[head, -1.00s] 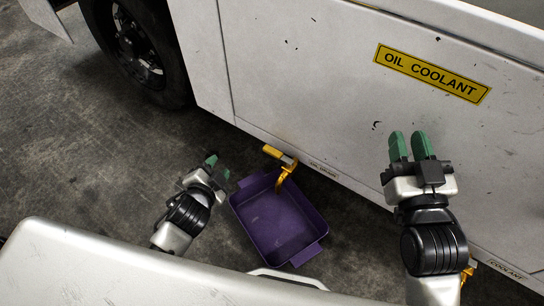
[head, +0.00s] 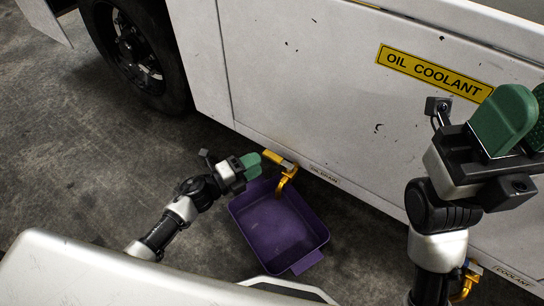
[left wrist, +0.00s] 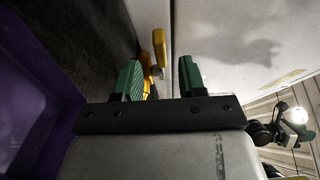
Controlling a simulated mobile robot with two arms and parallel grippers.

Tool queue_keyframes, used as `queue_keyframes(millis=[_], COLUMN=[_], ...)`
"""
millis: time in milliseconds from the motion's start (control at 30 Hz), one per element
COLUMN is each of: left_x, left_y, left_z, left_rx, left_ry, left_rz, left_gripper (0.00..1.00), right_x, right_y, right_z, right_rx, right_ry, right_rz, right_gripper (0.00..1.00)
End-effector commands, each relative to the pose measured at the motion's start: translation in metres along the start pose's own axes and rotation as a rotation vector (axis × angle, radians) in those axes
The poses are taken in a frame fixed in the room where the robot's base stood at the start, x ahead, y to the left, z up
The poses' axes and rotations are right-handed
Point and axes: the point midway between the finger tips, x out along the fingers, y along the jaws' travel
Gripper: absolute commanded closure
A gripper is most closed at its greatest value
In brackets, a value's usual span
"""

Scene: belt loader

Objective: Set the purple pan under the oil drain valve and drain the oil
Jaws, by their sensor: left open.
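The purple pan (head: 277,228) sits on the floor beside the vehicle, with its far end below the spout (head: 286,182) of the oil drain valve. The valve's yellow handle (head: 277,158) sticks out from the lower edge of the white panel. My left gripper (head: 254,162) is open and empty, just left of the handle and near the pan's far left corner. In the left wrist view the handle (left wrist: 159,46) shows beyond the gap between the green fingers, and the pan (left wrist: 30,95) is at the left. My right gripper (head: 524,112) is raised at the right, its green fingers apart, partly cut off.
An "OIL COOLANT" label (head: 432,73) marks the white panel. A second yellow valve (head: 465,283) is low at the right, near a "COOLANT" tag, partly behind my right arm. A wheel (head: 138,52) stands at the upper left. The left floor is clear.

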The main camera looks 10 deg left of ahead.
Motion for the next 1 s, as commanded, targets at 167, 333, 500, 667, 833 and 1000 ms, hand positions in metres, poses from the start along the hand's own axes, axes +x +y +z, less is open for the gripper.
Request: queue_keyframes(millis=[167, 333, 500, 667, 833, 1000], left_x=[0.034, 0.054, 0.061, 0.062, 0.061, 0.061], left_y=[0.002, 0.002, 0.0, 0.0, 0.0, 0.0], left_z=[0.0, 0.0, 0.001, 0.0, 0.0, 0.0], left_rx=[0.001, 0.0, -0.002, -0.002, -0.002, -0.002], left_ry=[0.0, 0.0, -0.002, -0.002, -0.002, -0.002], left_rz=[-0.002, -0.001, 0.0, 0.0, 0.0, 0.0], left_gripper=[0.6, 0.6, 0.6, 0.6, 0.75, 1.0], right_x=[0.003, 0.007, 0.009, 0.01, 0.01, 0.01], right_y=[-0.001, -0.002, -0.002, -0.002, -0.002, -0.002], right_z=[-0.002, -0.003, -0.004, -0.004, -0.004, -0.004], right_rx=[-0.005, -0.007, -0.008, -0.008, -0.008, -0.008], right_ry=[0.034, 0.053, 0.059, 0.059, 0.059, 0.059], right_rz=[-0.012, -0.02, -0.023, -0.023, -0.023, -0.023], right_gripper=[0.7, 0.7, 0.7, 0.7, 0.7, 0.7])
